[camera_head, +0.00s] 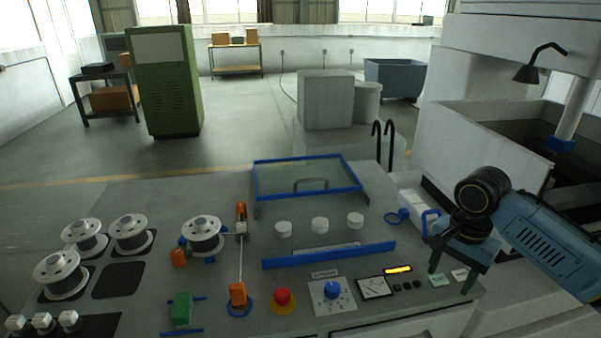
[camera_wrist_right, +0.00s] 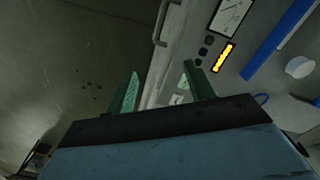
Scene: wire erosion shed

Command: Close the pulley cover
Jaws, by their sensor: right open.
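The pulley cover (camera_head: 257,181) is a clear panel in a blue frame with a grey handle (camera_head: 311,184). In the head view it stands tilted open at the back of the console, behind three white pulleys (camera_head: 320,225), which are uncovered. My right gripper (camera_head: 451,278) is open and empty over the console's right front part, to the right of the cover and apart from it. Its two green fingers also show in the right wrist view (camera_wrist_right: 162,88), with one white pulley (camera_wrist_right: 300,67) at the right edge. My left gripper is out of view.
A blue rail (camera_head: 330,256) runs in front of the pulleys. A red button (camera_head: 283,297), a blue knob (camera_head: 332,289) and a gauge (camera_head: 374,287) are near the front edge. Wire spools (camera_head: 130,231) stand at left. Black hooks (camera_head: 383,142) rise behind the console.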

